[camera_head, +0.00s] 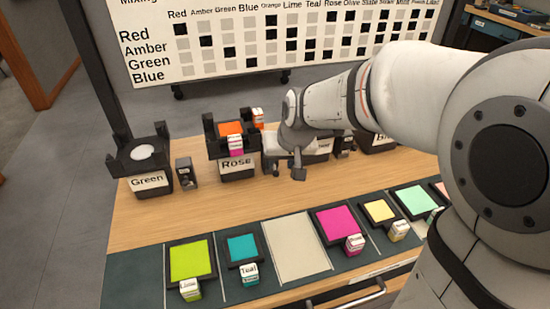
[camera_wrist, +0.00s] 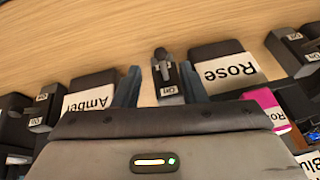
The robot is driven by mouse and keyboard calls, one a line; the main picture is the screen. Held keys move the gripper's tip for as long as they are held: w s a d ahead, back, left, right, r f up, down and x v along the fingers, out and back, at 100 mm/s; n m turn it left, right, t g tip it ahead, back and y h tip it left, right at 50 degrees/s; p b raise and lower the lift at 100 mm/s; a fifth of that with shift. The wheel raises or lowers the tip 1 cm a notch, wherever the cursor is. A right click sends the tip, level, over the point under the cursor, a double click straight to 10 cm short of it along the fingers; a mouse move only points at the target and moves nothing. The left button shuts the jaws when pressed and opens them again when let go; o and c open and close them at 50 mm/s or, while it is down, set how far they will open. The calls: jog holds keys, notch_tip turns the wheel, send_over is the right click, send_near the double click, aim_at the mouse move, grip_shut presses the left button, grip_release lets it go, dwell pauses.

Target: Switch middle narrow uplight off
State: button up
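Black uplights with white name labels stand in a row on the wooden table. In the head view these are Green (camera_head: 145,160), Rose (camera_head: 237,170) holding orange and pink colour pieces, one partly hidden by my arm, and one at the right (camera_head: 378,140). My gripper (camera_head: 298,172) is low, just right of Rose. In the wrist view my gripper (camera_wrist: 160,87) is open, its fingers either side of a small black switch (camera_wrist: 168,78) marked On. That switch sits between the Amber label (camera_wrist: 88,103) and the Rose label (camera_wrist: 228,73). Contact with it cannot be told.
Other switches stand beside Green (camera_head: 186,173) and right of my gripper (camera_head: 343,147). A dark tray (camera_head: 130,285) with several coloured squares lines the front edge. A colour chart board (camera_head: 260,40) stands behind. The wood between row and tray is clear.

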aim_at(276, 172)
jog(key=shift+b+x, duration=0.35)
jog(key=shift+x, duration=1.65)
jog(key=shift+s, duration=0.1)
jog(key=shift+c, duration=0.6)
grip_shut()
